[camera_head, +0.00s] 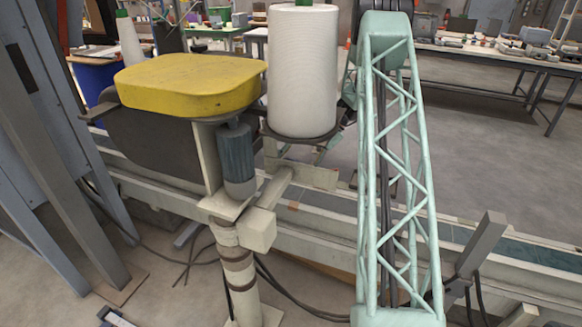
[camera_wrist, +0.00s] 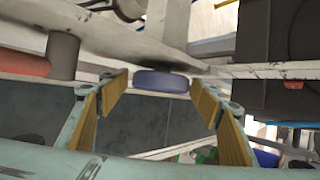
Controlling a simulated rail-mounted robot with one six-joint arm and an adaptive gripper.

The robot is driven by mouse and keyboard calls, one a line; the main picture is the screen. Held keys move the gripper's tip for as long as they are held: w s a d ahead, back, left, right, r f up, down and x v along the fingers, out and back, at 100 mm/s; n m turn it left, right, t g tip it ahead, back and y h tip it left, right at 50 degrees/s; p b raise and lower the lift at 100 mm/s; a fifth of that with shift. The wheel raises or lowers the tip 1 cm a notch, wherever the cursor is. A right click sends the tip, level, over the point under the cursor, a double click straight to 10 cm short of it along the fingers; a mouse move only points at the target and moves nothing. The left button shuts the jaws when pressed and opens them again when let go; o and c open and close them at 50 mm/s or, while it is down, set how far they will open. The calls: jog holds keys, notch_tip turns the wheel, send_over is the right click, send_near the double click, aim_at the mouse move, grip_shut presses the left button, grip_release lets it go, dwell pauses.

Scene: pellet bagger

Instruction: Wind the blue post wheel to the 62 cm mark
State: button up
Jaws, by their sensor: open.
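In the wrist view, a dull blue wheel (camera_wrist: 162,80) shows edge-on at the picture's middle, under a pale beam. My gripper (camera_wrist: 160,98) is open, with wood-coloured pads to the left and right of the wheel. The wheel sits between or just beyond the fingertips; I cannot tell the exact depth, and I see no clear contact. In the head view I cannot make out the wheel or my gripper. A cream post (camera_head: 240,285) with brown bands stands at the lower middle there. No scale or 62 cm mark can be read.
A yellow-topped machine head (camera_head: 190,82), a grey-blue motor (camera_head: 238,160) and a large white spool (camera_head: 302,70) crowd above the post. A long conveyor rail (camera_head: 310,235) runs behind it. Cables lie on the floor. In the wrist view, a dark block (camera_wrist: 290,45) fills the upper right.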

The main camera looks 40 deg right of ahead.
jog(key=c, duration=0.8)
jog(key=shift+c, duration=0.2)
jog(key=shift+f+t+y+b, duration=0.1)
jog(key=shift+t+y+b, duration=0.25)
jog(key=shift+b, duration=0.3)
jog(key=shift+n+t+y+b, duration=0.3)
jog(key=shift+t+y+b, duration=0.15)
jog(key=shift+t+b, duration=0.5)
jog(key=shift+r+n+t+y+b, duration=0.2)
jog(key=shift+n+t+y+b, duration=0.4)
jog(key=shift+t+y, duration=0.4)
jog(key=o, duration=0.8)
